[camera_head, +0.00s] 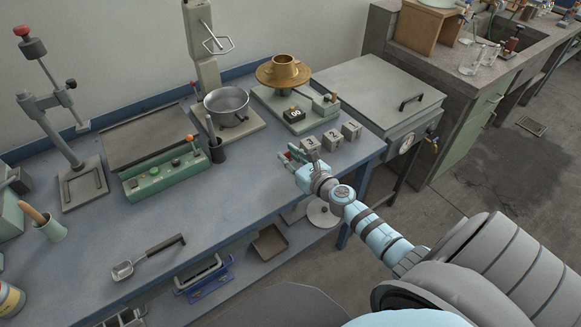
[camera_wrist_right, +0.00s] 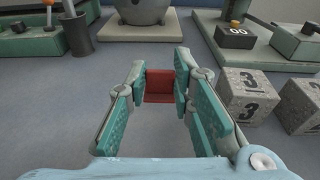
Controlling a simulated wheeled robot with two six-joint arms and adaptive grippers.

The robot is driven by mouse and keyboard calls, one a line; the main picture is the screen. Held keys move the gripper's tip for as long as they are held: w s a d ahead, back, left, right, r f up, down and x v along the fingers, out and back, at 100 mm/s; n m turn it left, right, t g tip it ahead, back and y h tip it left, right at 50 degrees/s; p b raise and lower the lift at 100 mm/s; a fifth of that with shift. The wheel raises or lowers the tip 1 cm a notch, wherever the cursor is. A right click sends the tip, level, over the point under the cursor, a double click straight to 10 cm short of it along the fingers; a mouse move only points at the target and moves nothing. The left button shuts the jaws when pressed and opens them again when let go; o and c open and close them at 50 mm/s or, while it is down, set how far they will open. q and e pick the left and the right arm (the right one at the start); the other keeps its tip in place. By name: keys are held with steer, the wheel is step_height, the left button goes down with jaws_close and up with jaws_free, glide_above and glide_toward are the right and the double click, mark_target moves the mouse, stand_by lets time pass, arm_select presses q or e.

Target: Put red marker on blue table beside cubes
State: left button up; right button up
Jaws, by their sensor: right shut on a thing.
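My right gripper (camera_head: 290,157) is over the front right part of the blue table (camera_head: 230,195), just left of the cubes. In the right wrist view its teal fingers are shut on the red marker (camera_wrist_right: 159,85), which shows as a short red block shape between the fingertips. In the head view the fingers mostly hide the marker. Three grey numbered cubes, left (camera_head: 310,143), middle (camera_head: 332,139) and right (camera_head: 352,131), stand in a row on the table. Two show right of the gripper in the wrist view, the nearer (camera_wrist_right: 245,95) marked 3. My left gripper is not in view.
Behind the cubes is a scale (camera_head: 294,114) with a brass bowl (camera_head: 283,72). A pot (camera_head: 227,104) and a dark cup (camera_head: 216,151) stand left of it. A green control box (camera_head: 160,173) is farther left. The table in front of it is clear around a scoop (camera_head: 148,256).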

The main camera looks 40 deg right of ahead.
step_height(320, 180, down, 4)
steer(key=shift+r+b, duration=0.25)
steer(key=shift+b, duration=0.9)
steer(key=shift+r+p, duration=0.3)
steer(key=shift+f, duration=0.25)
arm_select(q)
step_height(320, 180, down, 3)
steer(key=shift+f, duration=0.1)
arm_select(e)
steer(key=o, duration=0.8)
steer(key=shift+s+r, duration=0.2)
steer(key=shift+r, duration=0.1)
arm_select(q)
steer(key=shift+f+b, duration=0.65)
steer(key=shift+b, duration=0.2)
arm_select(e)
steer(key=s+r, duration=0.1)
steer(key=s, duration=1)
steer(key=shift+s+a+r, duration=0.15)
steer(key=shift+s+r, duration=0.1)
steer(key=shift+r, duration=0.15)
